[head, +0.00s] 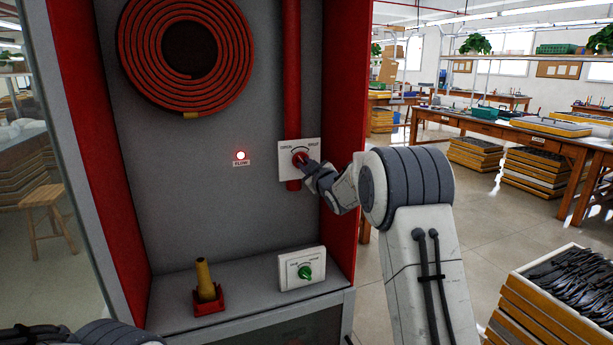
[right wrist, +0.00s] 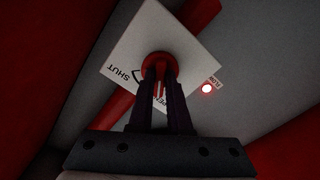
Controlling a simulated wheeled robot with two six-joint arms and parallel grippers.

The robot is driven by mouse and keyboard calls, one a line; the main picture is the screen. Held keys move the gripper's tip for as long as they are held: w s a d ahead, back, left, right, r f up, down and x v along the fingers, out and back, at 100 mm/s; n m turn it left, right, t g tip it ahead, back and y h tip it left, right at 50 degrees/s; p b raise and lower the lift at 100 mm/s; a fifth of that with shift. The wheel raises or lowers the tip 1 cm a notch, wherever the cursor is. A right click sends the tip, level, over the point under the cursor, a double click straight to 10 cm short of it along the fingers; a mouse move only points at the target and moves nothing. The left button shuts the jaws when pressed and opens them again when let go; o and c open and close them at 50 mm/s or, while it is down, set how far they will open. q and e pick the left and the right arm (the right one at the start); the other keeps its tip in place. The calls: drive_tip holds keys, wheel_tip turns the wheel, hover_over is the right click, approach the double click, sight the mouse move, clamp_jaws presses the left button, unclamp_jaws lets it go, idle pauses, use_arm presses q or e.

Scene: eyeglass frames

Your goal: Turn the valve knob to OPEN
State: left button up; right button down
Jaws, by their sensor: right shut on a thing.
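The valve's red knob (head: 299,158) sits on a white plate (head: 286,174) on the red pipe inside the cabinet. My right gripper (head: 305,163) is shut on the red knob, reaching it from the lower right. In the right wrist view, both dark fingers (right wrist: 163,88) close around the knob (right wrist: 159,60). The plate (right wrist: 183,38) looks tilted there. It reads SHUT at its left corner, and its OPEN label is partly hidden behind a finger. The knob's pointer direction cannot be made out. My left gripper is outside the view; only part of that arm shows at the bottom left.
A lit red lamp (head: 240,155) labelled FLOW is left of the valve. A coiled red hose (head: 140,50) hangs above. A yellow nozzle in a red base (head: 208,305) and a white panel with a green knob (head: 305,272) are on the shelf below. The cabinet's red side wall (head: 345,120) is close on the right.

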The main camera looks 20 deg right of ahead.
drive_tip(key=shift+n+b, duration=0.85)
drive_tip(key=shift+n, duration=0.15)
drive_tip(key=c, duration=0.9)
unclamp_jaws()
drive_tip(key=shift+o, duration=0.2)
drive_tip(key=s+b, duration=0.1)
drive_tip(key=s, duration=0.9)
drive_tip(key=shift+s+d, duration=0.15)
drive_tip(key=shift+s, duration=0.1)
